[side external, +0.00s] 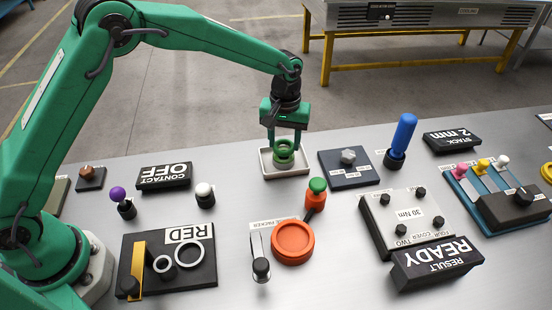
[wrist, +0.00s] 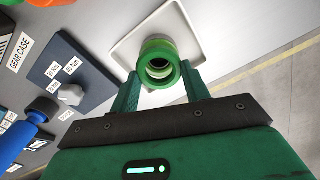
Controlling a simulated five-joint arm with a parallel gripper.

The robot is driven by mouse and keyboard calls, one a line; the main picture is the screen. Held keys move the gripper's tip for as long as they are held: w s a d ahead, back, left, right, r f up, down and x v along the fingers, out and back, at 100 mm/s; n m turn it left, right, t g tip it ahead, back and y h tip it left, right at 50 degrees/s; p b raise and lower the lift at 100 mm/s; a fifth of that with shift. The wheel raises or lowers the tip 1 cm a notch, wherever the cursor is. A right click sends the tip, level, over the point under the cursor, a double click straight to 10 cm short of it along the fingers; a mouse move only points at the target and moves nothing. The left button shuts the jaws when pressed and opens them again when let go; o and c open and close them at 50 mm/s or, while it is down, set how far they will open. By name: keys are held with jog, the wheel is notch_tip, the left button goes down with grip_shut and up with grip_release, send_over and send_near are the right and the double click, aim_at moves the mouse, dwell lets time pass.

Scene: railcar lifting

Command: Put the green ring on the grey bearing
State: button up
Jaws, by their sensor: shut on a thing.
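My gripper (side external: 285,134) points down over a shallow white tray (side external: 266,171) and is shut on the green ring (side external: 284,143). In the wrist view the ring (wrist: 160,84) sits between the two green fingers (wrist: 160,88). Lighter green and pale round parts show directly behind it; whether the ring touches them I cannot tell. The tray's pale rim also shows in the wrist view (wrist: 128,40). Two grey rings, a larger one (side external: 203,250) and a smaller one (side external: 157,270), lie on the black board marked RED. I cannot tell for certain which part is the grey bearing.
A dark blue plate with a grey knob (side external: 348,156) and an upright blue handle (side external: 403,135) stand right of the tray. An orange round dish (side external: 293,242) and a green-topped orange handle (side external: 316,196) are in front. Bare grey table lies left of the tray.

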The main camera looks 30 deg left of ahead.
aim_at(284, 144)
jog(key=shift+f, duration=0.95)
jog(key=shift+f, duration=0.1)
jog(key=o, duration=1)
notch_tip(284, 144, up, 12)
jog(key=shift+r, duration=0.15)
